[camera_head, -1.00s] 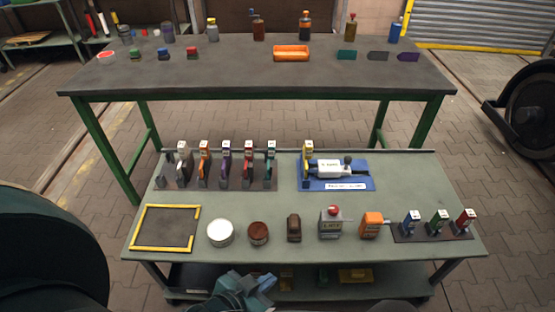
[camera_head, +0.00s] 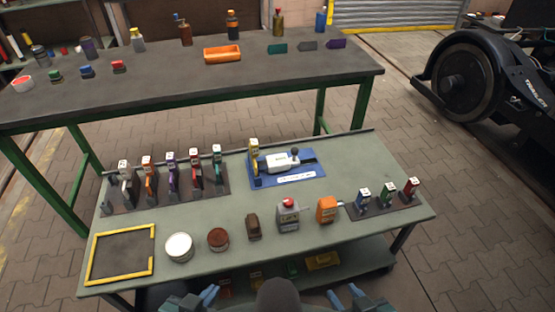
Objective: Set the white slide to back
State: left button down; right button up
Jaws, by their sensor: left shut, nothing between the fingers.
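On the near table, a dark plate (camera_head: 218,203) at the left back carries a row of upright coloured pieces. The leftmost is a white piece (camera_head: 125,180) with a white tag on top. A blue board (camera_head: 312,171) to the right carries a white block (camera_head: 281,162) with a dark knob and a yellow upright at its left. I cannot tell which white part is the slide. My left gripper (camera_head: 210,295) is shut and empty at the bottom edge. My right gripper (camera_head: 343,294) shows two separated blue fingers, with nothing visible between them. Both are well short of the white pieces.
Along the table front are a yellow-edged square (camera_head: 91,260), a white tin (camera_head: 179,248), a brown tin (camera_head: 218,239), a grey box with a red button (camera_head: 288,215), an orange device (camera_head: 326,209) and three coloured uprights on a dark plate (camera_head: 400,203). A larger table (camera_head: 170,84) stands behind.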

aim_at(280, 162)
jog(key=i+l+u, duration=0.2)
jog(key=u, duration=0.25)
jog(key=i+l+u, duration=0.2)
jog(key=u, duration=0.3)
jog(key=i+l+u, duration=0.15)
jog(key=l+u, duration=0.3)
jog(key=j, duration=0.1)
